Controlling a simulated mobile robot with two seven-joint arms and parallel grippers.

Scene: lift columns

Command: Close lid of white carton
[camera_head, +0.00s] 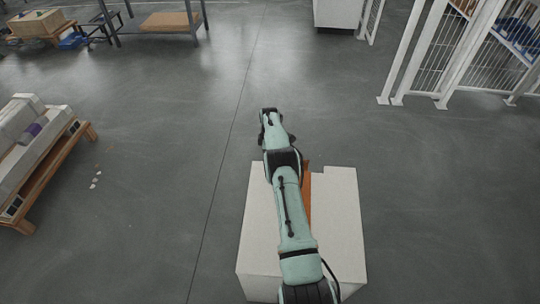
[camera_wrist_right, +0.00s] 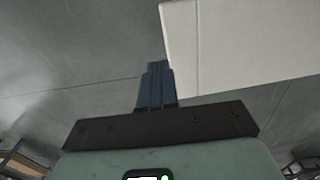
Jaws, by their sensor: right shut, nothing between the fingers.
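The white carton (camera_head: 343,225) stands at the bottom centre of the head view. Its top shows white panels on both sides of a brown strip (camera_head: 307,205), partly hidden under my right arm. I cannot tell how far the lid stands open. My right arm reaches over the carton, and its wrist end (camera_head: 270,118) is past the far edge; the fingers are not clear there. In the right wrist view my right gripper (camera_wrist_right: 156,85) is shut and empty. A white carton panel (camera_wrist_right: 240,45) lies beside and beyond the fingertips; contact cannot be told. My left gripper is out of view.
A metal-legged table (camera_head: 170,21) is at the back. White fence panels (camera_head: 440,55) stand at the upper right. The grey floor around the carton is clear.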

